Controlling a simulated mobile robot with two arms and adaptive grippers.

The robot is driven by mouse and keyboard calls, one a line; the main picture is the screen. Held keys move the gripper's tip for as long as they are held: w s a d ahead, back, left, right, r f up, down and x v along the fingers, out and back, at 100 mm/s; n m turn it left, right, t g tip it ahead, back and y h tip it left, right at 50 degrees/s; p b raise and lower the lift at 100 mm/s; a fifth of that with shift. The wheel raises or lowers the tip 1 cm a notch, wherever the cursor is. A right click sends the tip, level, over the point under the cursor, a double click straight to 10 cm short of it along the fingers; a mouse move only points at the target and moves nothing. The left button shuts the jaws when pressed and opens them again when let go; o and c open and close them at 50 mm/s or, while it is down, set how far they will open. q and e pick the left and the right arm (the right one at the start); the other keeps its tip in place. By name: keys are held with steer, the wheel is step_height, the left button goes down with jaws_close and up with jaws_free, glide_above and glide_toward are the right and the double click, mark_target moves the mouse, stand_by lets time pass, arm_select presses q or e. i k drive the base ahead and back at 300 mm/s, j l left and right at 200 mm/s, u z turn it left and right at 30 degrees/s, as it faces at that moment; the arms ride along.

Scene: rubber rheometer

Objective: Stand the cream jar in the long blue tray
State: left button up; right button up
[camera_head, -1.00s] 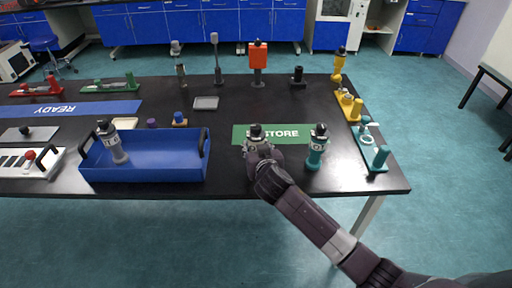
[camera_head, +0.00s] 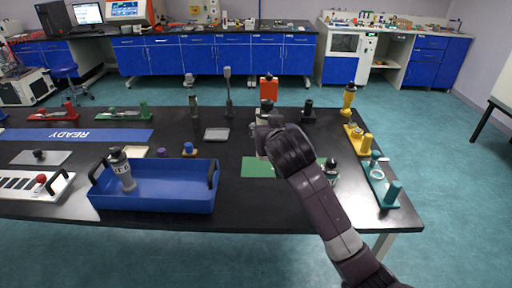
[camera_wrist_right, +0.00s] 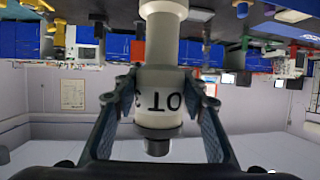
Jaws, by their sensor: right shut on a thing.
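The cream jar (camera_wrist_right: 160,85) is held between the two fingers of my right gripper (camera_wrist_right: 162,110) in the right wrist view, where it appears upside down with dark lettering on its band. In the head view the cream jar (camera_head: 262,142) is above the green mat, partly hidden by my right gripper (camera_head: 268,132) and wrist. The long blue tray (camera_head: 150,199) lies at the front left of the table, with a handle at each end. A grey jar (camera_head: 122,170) stands near its left end; the rest of its floor is clear. My left gripper is not in view.
The green STORE mat (camera_head: 257,171) lies beneath the held jar. A purple knob (camera_head: 162,152) and blue knob (camera_head: 188,149) sit behind the tray. Racks line the right edge.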

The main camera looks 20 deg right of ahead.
mark_target(159, 190)
steer(key=i+j, duration=0.1)
steer(key=j, duration=0.35)
steer(key=i+j, duration=0.1)
steer(key=j, duration=0.35)
steer(key=i+j, duration=0.15)
steer(key=j, duration=0.3)
steer(key=i+j, duration=0.1)
steer(key=j, duration=0.35)
